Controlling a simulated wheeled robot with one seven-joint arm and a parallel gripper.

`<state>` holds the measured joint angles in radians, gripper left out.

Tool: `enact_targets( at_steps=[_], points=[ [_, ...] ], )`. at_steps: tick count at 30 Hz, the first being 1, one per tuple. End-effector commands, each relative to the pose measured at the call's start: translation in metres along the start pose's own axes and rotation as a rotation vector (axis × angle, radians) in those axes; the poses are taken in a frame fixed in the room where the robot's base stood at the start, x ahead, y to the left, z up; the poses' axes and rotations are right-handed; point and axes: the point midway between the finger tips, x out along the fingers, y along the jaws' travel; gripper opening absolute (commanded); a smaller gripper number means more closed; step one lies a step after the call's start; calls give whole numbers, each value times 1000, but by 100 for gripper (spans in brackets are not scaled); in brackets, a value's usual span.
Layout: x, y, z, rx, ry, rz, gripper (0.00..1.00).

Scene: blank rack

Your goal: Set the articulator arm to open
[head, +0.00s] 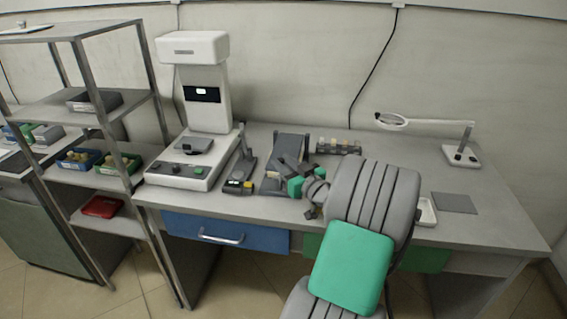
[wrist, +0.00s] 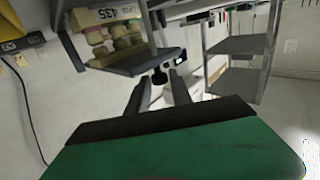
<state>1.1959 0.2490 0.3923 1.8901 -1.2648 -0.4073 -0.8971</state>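A grey device with a raised flat plate (head: 290,146), which looks like the articulator, stands mid-bench, partly hidden by my gripper. The angle of its arm cannot be told clearly. In the wrist view, a grey plate (wrist: 140,63) with tan tooth-like pieces (wrist: 122,38) and a numbered label is close at the upper left. A black knob (wrist: 160,76) shows between the fingertips. My gripper (head: 284,172) is low over the bench at the device. Its two fingers (wrist: 160,88) are apart in the wrist view, and contact with the knob cannot be told.
A white machine (head: 195,110) and a small stand with a yellow part (head: 240,180) are to the left. A magnifier lamp (head: 460,155), grey mat (head: 454,203) and white tray (head: 428,213) are to the right. A metal rack (head: 95,110) is far left.

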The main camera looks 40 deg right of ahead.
Motion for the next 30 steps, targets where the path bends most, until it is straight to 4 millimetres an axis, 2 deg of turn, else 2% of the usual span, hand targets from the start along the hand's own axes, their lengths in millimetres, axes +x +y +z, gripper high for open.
enact_targets(
  at_steps=[1, 9, 30],
  points=[
    [0, 0, 0, 0, 0, 0, 21],
    [0, 0, 0, 0, 0, 0, 0],
    [0, 0, 0, 0, 0, 0, 0]
  ],
)
